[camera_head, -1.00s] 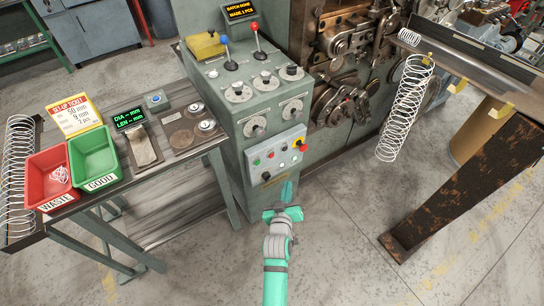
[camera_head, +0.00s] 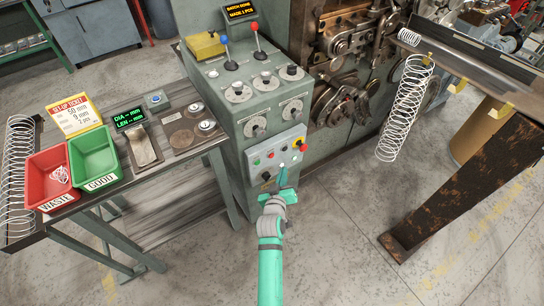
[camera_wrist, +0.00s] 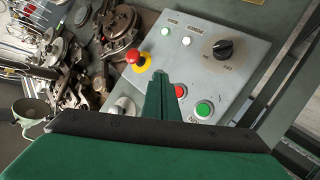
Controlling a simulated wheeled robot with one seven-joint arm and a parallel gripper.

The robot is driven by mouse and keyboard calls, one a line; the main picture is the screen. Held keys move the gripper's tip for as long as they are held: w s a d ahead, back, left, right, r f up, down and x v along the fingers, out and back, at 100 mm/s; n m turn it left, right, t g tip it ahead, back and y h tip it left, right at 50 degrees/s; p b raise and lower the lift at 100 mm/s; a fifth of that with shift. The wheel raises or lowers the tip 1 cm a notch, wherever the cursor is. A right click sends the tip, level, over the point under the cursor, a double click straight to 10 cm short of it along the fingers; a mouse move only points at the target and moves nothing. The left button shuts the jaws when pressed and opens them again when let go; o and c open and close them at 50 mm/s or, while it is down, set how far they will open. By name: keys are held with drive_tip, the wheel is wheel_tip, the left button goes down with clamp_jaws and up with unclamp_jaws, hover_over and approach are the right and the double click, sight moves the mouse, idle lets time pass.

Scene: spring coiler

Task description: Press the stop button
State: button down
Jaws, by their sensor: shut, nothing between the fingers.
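The grey control panel (camera_head: 250,158) is on the front of the machine cabinet. It carries a red button (camera_head: 271,155), a green button (camera_head: 257,162) and a red mushroom button on a yellow base (camera_head: 300,144). The wrist view also shows the red button (camera_wrist: 180,91), the green button (camera_wrist: 203,109) and the mushroom button (camera_wrist: 139,60). My gripper (camera_head: 283,170) is shut and empty, its fingertips in front of the panel.
A black selector knob (camera_wrist: 223,48) and small pale lamps (camera_wrist: 187,40) share the panel. Dials and two levers stand above it. A bench with a red bin (camera_head: 60,178) and green bin (camera_head: 95,158) is at left. A rusty leg (camera_head: 455,185) is at right.

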drive_tip(key=shift+w+a, duration=0.75)
drive_tip(key=shift+w, duration=0.3)
drive_tip(key=shift+w+a, duration=0.75)
drive_tip(key=shift+w, duration=0.3)
idle(0.6)
drive_tip(key=shift+w+a, duration=0.3)
drive_tip(key=shift+w, duration=0.1)
drive_tip(key=shift+w+a, duration=0.2)
idle(0.9)
drive_tip(key=shift+s, duration=0.1)
drive_tip(key=shift+s+d, duration=0.5)
drive_tip(key=shift+s, duration=0.05)
drive_tip(key=shift+s+d, duration=0.75)
drive_tip(key=shift+s, duration=0.25)
drive_tip(key=shift+s+d, duration=0.7)
drive_tip(key=shift+s, duration=0.3)
